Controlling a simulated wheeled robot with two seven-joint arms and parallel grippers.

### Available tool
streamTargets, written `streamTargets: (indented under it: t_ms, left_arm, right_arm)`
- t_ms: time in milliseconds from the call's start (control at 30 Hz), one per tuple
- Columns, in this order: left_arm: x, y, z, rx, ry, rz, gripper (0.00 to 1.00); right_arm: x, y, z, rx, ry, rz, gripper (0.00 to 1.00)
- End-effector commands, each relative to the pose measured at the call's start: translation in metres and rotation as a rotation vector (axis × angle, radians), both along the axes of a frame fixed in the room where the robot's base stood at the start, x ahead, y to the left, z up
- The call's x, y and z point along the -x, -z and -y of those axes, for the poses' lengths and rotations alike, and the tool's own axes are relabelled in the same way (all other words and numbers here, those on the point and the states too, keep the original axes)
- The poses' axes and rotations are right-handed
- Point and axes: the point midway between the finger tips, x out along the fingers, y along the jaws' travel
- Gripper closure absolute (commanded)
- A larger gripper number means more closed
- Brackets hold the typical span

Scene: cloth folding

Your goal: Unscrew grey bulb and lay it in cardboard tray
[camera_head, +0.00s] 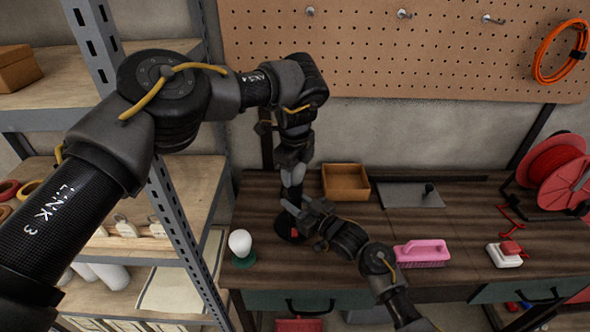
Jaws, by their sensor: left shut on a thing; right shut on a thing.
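The cardboard tray (345,184) is a small open brown box, empty, at the back of the dark workbench. My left gripper (292,192) reaches down from above and is shut at the top of a dark lamp stand (287,228). The grey bulb is hidden by its fingers, and I cannot make out its outline. My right gripper (299,208) comes in from the lower right, shut on the stand just below the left fingers. A white round bulb (240,242) sits on a green base to the left.
A pink brush (422,252), a dark grey plate (405,195) with a black knob, a red-and-white block (506,252) and a red cable reel (556,172) are on the right. Metal shelving (170,215) stands left of the workbench (460,225). Bench around the tray's front is fairly clear.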

Motion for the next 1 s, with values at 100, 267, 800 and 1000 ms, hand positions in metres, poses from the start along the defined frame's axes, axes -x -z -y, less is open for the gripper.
streamTargets:
  t_ms: [100,267,800,1000]
  left_arm:
    - [0.0001,0.0011,0.0018,0.002,-0.286,-0.001,0.74]
    - [0.0023,0.0033,-0.002,-0.011,-0.641,-0.003,0.74]
    - [0.0026,0.0024,-0.0059,-0.008,-0.769,-0.007,0.74]
    - [0.0025,0.0024,-0.0062,-0.009,-0.769,-0.006,0.74]
  right_arm:
    - [0.0001,0.0011,0.0001,0.001,0.0,-0.001,1.0]
    - [0.0001,0.001,0.0001,0.001,0.0,-0.001,1.0]
    - [0.0,0.001,0.0006,0.001,0.001,-0.001,1.0]
    - [-0.0001,0.0011,0.0006,0.001,0.001,-0.001,1.0]
